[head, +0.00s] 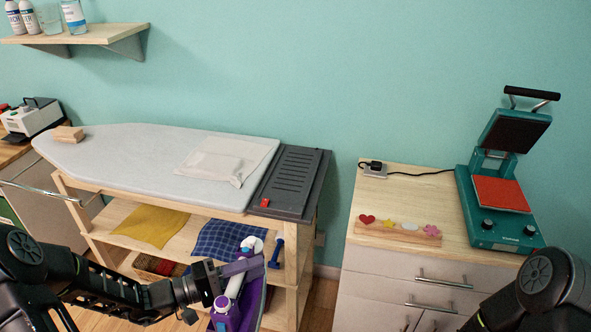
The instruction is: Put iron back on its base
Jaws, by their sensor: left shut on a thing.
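The purple and white iron (222,315) is held in front of the shelves under the ironing board, low in the head view. My left gripper (240,269) is shut on the iron, around its light handle. The iron looks tilted up on end, and its lower part is cut off by the picture's bottom edge. The dark grey ribbed iron base (297,172) lies at the right end of the ironing board, empty, above and to the right of the iron. My right gripper is out of view; only part of my right arm shows at the bottom right.
A folded white cloth (218,160) lies on the ironing board (125,148), left of the base. A wooden block (68,134) sits at its left end. Yellow cloth (150,224) and blue checked cloth (226,239) lie on the shelf below. A teal heat press (480,218) stands on the right cabinet.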

